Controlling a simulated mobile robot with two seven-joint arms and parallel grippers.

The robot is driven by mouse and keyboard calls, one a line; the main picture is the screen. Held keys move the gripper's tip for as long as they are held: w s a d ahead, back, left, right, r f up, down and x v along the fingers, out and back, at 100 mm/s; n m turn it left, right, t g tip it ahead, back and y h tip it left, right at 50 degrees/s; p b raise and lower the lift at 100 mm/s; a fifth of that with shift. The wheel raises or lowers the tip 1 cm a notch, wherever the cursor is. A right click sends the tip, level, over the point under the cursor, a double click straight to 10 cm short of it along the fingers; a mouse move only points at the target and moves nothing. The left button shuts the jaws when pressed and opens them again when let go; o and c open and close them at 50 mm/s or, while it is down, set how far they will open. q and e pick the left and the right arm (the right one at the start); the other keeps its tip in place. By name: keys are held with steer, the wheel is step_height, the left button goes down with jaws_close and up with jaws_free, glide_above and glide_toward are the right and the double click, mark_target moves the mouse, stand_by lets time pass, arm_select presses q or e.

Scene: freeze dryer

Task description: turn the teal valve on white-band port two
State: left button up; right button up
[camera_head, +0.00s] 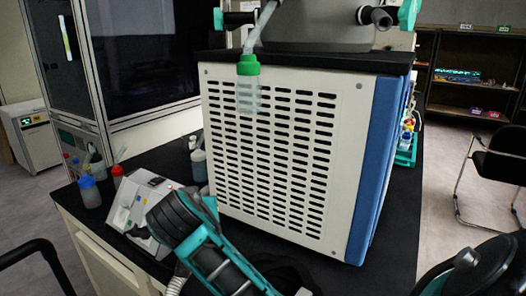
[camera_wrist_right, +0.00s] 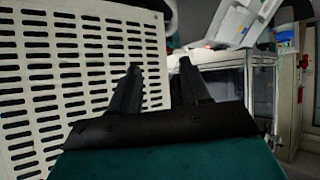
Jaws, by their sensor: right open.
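The freeze dryer's grey drum (camera_head: 318,24) stands on its cabinet at the top of the head view, cut off by the frame. A teal valve (camera_head: 410,14) sits at the end of a black port (camera_head: 376,17) on the drum's right side. Another teal valve (camera_head: 218,18) is on a black port (camera_head: 238,18) at the left. I cannot make out white bands or port numbers. My right gripper (camera_wrist_right: 157,80) is open and empty in the right wrist view, its two fingers apart near the vented panel. No valve shows there. My left gripper is not in view.
A clear vessel with a green cap (camera_head: 248,66) hangs before the vented cabinet (camera_head: 275,150). A white instrument (camera_head: 140,203) and several bottles stand left on the black bench (camera_head: 385,262). A black chair (camera_head: 500,165) and shelves (camera_head: 468,75) are at right.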

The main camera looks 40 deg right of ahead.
steer(key=w+d+r+m+h, duration=0.1)
steer(key=w+r+m+h, duration=0.15)
steer(key=r, duration=0.55)
steer(key=w+d+r+m+h, duration=0.1)
steer(key=w+r+m+h, duration=0.15)
steer(key=r, duration=0.55)
steer(key=s+d+r+m+g+h, duration=0.1)
steer(key=s+r+m+h, duration=0.3)
steer(key=r, duration=0.6)
steer(key=s+d+r+m+g, duration=0.1)
steer(key=s+r+m+g, duration=0.15)
steer(key=r+m, duration=0.5)
steer(key=s+d+r+m+g+h, duration=0.15)
steer(key=s+r+m, duration=0.25)
steer(key=r, duration=0.7)
steer(key=shift+t, duration=0.5)
steer(key=p+x, duration=0.2)
steer(key=x, duration=0.8)
steer(key=shift+w+p, duration=0.15)
steer(key=shift+p, duration=0.2)
steer(key=shift+w+d, duration=0.25)
steer(key=shift+d, duration=0.35)
steer(key=shift+f, duration=0.1)
steer(key=shift+c, duration=0.3)
jaws_close()
